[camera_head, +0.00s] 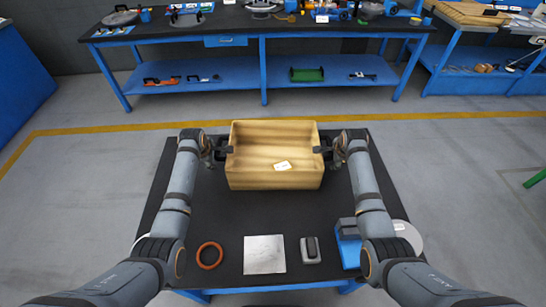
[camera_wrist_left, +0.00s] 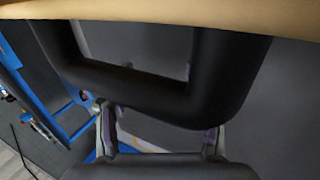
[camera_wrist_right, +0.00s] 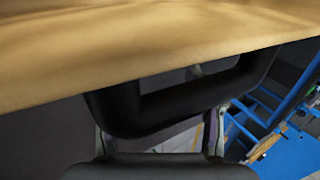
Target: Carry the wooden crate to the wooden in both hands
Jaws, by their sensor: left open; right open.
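My right gripper (camera_head: 326,150) is open at the right handle (camera_wrist_right: 180,108), close to the crate's right side. The crate's wall (camera_wrist_right: 140,50) fills the top of the right wrist view. Whether the fingers touch the handles is unclear.
On the black table (camera_head: 225,222) lie an orange ring (camera_head: 209,256), a metal plate (camera_head: 264,255), a small grey object (camera_head: 310,250) and a blue fixture (camera_head: 348,243). A blue workbench (camera_head: 262,38) stands across a clear floor with a yellow line.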

